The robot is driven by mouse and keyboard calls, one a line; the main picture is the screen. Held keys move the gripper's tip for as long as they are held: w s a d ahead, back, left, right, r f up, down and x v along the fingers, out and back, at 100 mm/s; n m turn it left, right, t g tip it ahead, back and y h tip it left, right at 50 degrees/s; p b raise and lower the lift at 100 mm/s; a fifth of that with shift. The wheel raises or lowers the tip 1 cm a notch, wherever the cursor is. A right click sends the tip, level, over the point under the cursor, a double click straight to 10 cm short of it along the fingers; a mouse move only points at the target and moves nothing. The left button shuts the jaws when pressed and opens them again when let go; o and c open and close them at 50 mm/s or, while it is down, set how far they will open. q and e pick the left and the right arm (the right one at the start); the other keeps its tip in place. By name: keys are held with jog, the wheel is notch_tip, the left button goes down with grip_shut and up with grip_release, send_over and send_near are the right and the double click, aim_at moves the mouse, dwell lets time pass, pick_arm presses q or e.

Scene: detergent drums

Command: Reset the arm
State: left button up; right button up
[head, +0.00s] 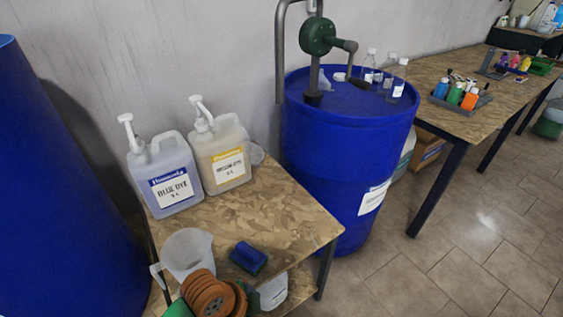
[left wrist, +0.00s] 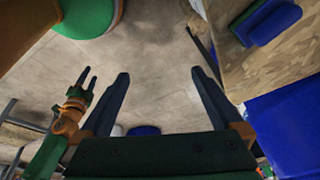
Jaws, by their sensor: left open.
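My left gripper (left wrist: 160,78) is open in the left wrist view. Its two dark fingers are wide apart with only tiled floor behind the gap, and nothing is held. In the head view its fingers are not seen; orange-brown and green parts of my arm show at the bottom, in front of the low table (head: 290,222). My right gripper (left wrist: 88,78) shows small at the left of the left wrist view, its two dark prongs apart and empty over the floor.
A blue dye jug (head: 165,175), a yellow-labelled jug (head: 220,155), a clear pitcher (head: 187,250) and a blue sponge (head: 248,258) stand on the low table. A blue drum (head: 335,135) with a pump stands behind. Floor at right (head: 440,265) is clear.

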pick_arm(q)
jog(key=s+a+f+n+t+y, duration=0.25)
jog(key=s+a+n, duration=0.55)
jog(key=a+n, duration=0.5)
notch_tip(320, 180, down, 14)
jog(key=s+d+n+g+p, duration=0.1)
jog(key=d+g+p, duration=0.1)
jog(key=s+a+f+p, duration=0.1)
jog(key=s+f, duration=0.3)
jog(key=s, duration=0.2)
jog(key=s+a+f+g, duration=0.1)
jog(key=s+f, duration=0.3)
jog(key=s, duration=0.2)
jog(key=shift+s+a+f+y+p, duration=0.2)
jog(key=shift+s+f+y+p, duration=0.05)
jog(key=shift+s+y+p, duration=0.1)
